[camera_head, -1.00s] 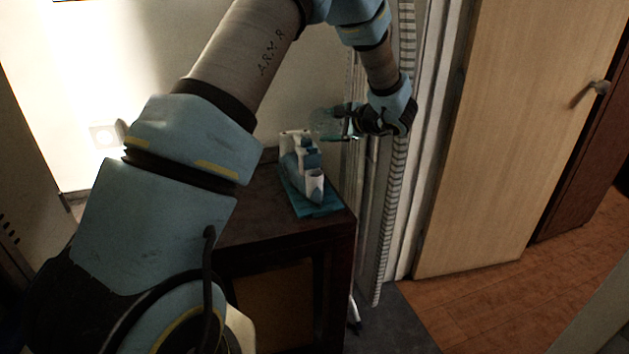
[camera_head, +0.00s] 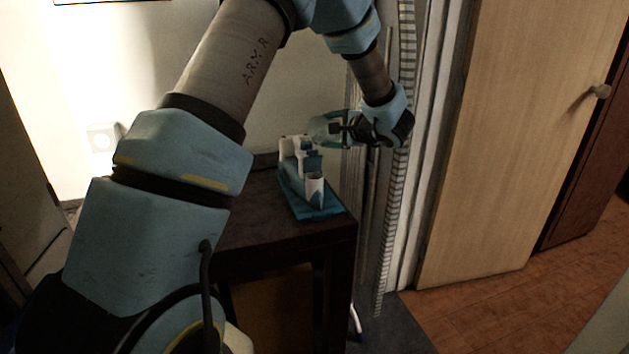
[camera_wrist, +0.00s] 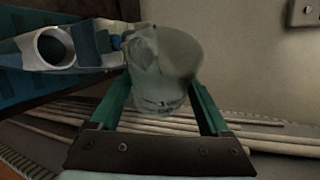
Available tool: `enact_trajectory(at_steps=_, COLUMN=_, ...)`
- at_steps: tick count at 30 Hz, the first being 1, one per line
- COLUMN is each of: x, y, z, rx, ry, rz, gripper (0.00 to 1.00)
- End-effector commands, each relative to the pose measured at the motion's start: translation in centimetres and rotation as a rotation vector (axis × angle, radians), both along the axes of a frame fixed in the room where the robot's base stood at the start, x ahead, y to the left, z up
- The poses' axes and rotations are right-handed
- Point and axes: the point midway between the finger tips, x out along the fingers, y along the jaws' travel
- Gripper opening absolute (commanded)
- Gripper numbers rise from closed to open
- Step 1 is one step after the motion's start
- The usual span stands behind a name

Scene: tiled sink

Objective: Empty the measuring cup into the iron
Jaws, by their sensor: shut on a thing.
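The iron (camera_head: 302,165) is white and blue and stands on a teal base (camera_head: 318,211) on the dark table. It also shows at the left of the wrist view (camera_wrist: 75,48), with a round opening facing the camera. My gripper (camera_head: 340,131) is shut on the clear measuring cup (camera_head: 323,127), just above and to the right of the iron. In the wrist view the cup (camera_wrist: 165,75) sits between the two green fingers of my gripper (camera_wrist: 162,105), with printed marks on its side. The cup looks tilted toward the iron; I cannot tell what is inside it.
The dark wooden table (camera_head: 255,222) has bare top to the left of the iron. White vertical pipes and a striped strip (camera_head: 395,200) stand close to the right of my gripper. A wooden door (camera_head: 500,150) is further right.

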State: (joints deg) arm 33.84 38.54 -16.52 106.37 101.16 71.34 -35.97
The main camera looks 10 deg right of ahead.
Motion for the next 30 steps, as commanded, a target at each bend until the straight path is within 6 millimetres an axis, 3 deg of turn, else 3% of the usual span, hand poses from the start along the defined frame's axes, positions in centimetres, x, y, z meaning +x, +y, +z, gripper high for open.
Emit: enact_trajectory(at_steps=30, x=-0.18, y=-0.1, z=0.07, rx=-0.043, ry=-0.039, rz=0.0, gripper=0.13)
